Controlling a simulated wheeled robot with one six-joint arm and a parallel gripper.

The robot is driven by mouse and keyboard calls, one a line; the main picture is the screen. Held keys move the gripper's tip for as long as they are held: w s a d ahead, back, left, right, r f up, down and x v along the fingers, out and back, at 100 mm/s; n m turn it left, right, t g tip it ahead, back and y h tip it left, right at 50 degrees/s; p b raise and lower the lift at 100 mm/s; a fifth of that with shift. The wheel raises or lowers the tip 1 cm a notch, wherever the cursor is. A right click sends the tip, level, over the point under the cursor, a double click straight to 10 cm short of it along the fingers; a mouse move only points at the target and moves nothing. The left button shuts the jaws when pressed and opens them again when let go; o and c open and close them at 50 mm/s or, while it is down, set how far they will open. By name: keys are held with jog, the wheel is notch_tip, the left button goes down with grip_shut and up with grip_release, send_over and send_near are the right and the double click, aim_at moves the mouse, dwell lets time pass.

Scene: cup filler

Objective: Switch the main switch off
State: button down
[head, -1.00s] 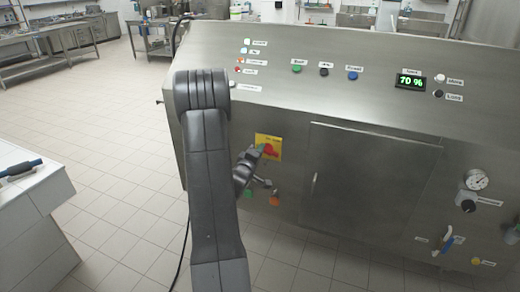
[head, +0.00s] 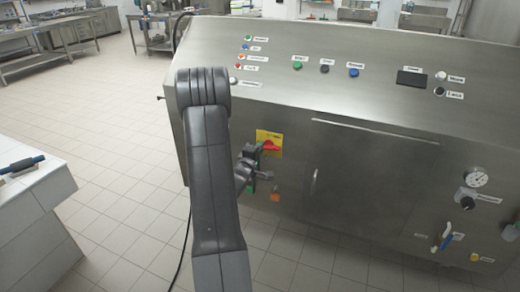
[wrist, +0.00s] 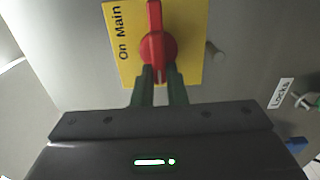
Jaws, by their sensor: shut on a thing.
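The main switch is a red rotary handle (head: 269,146) on a yellow plate (head: 264,136) at the left of the machine's front panel. In the wrist view the red handle (wrist: 154,42) lies parallel to the line of print "On Main" on the yellow plate (wrist: 190,20). My gripper (head: 256,150) reaches it from the left in the head view. In the wrist view its two dark green fingers (wrist: 159,78) are shut on the near end of the handle. The fingers hide part of that end.
The display (head: 411,78) on the sloped top is dark. A green button (head: 297,65) and a blue button (head: 353,72) are there too. An orange part (head: 275,198) sits below the switch. A closed door (head: 350,180) is to its right. A white counter (head: 35,205) stands at far left.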

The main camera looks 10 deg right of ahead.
jog(key=c, duration=1.5)
grip_release()
jog(key=shift+o, duration=0.2)
jog(key=b+v, duration=0.1)
jog(key=v, duration=1.2)
jog(key=shift+s+a, duration=0.25)
jog(key=shift+s, duration=0.05)
jog(key=p+x, duration=0.1)
jog(key=x, duration=1.3)
jog(key=shift+s, duration=0.1)
